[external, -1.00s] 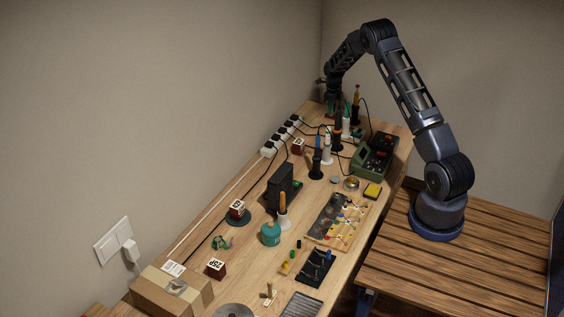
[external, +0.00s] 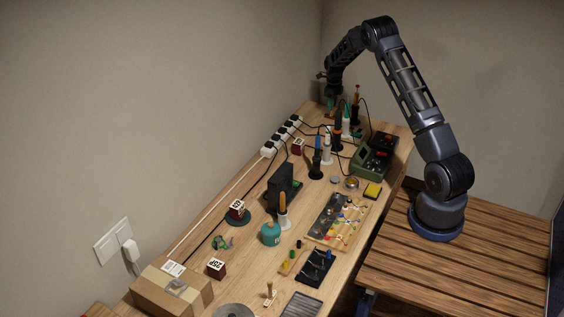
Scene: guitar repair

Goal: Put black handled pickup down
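My gripper (external: 331,98) is at the far end of the workbench, low over the bench top beside several upright handled tools. It is small and dark here, and the gap between its fingers cannot be made out. A small greenish shape shows at the fingertips, too small to identify. I cannot pick out the black handled pickup for sure. Another dark-handled tool (external: 338,134) stands closer to my gripper.
A green soldering station (external: 372,160) is at the right edge.

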